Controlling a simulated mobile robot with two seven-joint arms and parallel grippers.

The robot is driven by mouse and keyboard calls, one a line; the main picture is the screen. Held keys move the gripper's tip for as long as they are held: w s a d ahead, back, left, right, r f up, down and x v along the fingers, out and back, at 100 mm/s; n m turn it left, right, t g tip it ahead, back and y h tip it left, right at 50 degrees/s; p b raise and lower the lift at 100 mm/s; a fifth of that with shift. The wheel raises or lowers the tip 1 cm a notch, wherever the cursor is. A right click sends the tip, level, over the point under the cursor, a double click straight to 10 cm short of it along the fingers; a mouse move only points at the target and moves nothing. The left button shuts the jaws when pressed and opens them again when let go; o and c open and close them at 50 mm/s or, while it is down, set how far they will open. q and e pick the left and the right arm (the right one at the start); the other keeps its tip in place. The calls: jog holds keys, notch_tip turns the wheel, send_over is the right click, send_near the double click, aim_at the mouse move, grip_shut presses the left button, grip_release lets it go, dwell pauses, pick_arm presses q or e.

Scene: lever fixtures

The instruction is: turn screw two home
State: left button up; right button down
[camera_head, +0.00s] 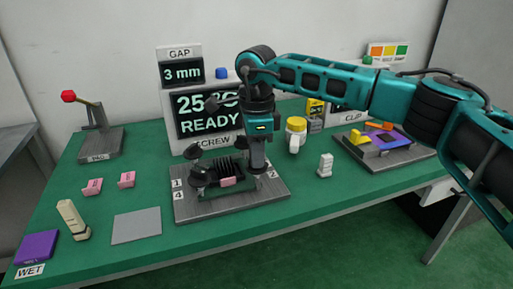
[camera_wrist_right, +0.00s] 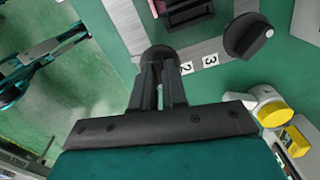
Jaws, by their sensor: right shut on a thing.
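My right gripper (camera_head: 257,168) points straight down at the right side of the grey screw plate (camera_head: 245,198). In the right wrist view its two fingers (camera_wrist_right: 159,90) are shut on a round black screw knob (camera_wrist_right: 160,54) beside the label 2 (camera_wrist_right: 187,68). In the head view the gripper mostly hides this knob. A finned black block (camera_head: 222,166) with a pink pad (camera_head: 228,182) sits mid-plate. Other black knobs stand around it, one (camera_wrist_right: 248,36) near label 3. The screw display (camera_head: 205,115) reads READY, with its number partly covered.
The gap display (camera_head: 181,72) reads 3 mm. Pink blocks (camera_head: 127,179), a grey mat (camera_head: 136,225) and a red-knobbed lever (camera_head: 69,97) are left. The clip fixture (camera_head: 385,155) is right.

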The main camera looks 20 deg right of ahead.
jog(key=m+p, duration=0.1)
jog(key=m, duration=0.4)
jog(key=shift+r+m+p, duration=0.1)
jog(key=shift+m+p, duration=0.25)
jog(key=shift+m, duration=0.05)
jog(key=m, duration=0.2)
jog(key=shift+m+p, duration=0.3)
jog(key=shift+p, duration=0.05)
jog(key=m+p, duration=0.1)
jog(key=m, duration=0.3)
jog(key=shift+m, duration=0.3)
jog(key=m+p, duration=0.1)
jog(key=m, duration=0.3)
jog(key=shift+p, duration=0.35)
jog(key=shift+m+p, duration=0.3)
jog(key=shift+m, duration=0.9)
jog(key=shift+m+p, duration=0.45)
jog(key=shift+m, duration=0.75)
jog(key=shift+m+p, duration=0.35)
jog(key=shift+m, duration=0.65)
pick_arm(q)
jog(key=shift+y, duration=0.6)
jog(key=a+r, duration=0.1)
jog(key=s+a+r, duration=0.1)
jog(key=a+r, duration=0.1)
jog(key=shift+s+r, duration=0.25)
jog(key=shift+r, duration=0.05)
pick_arm(e)
jog(key=shift+m, duration=0.5)
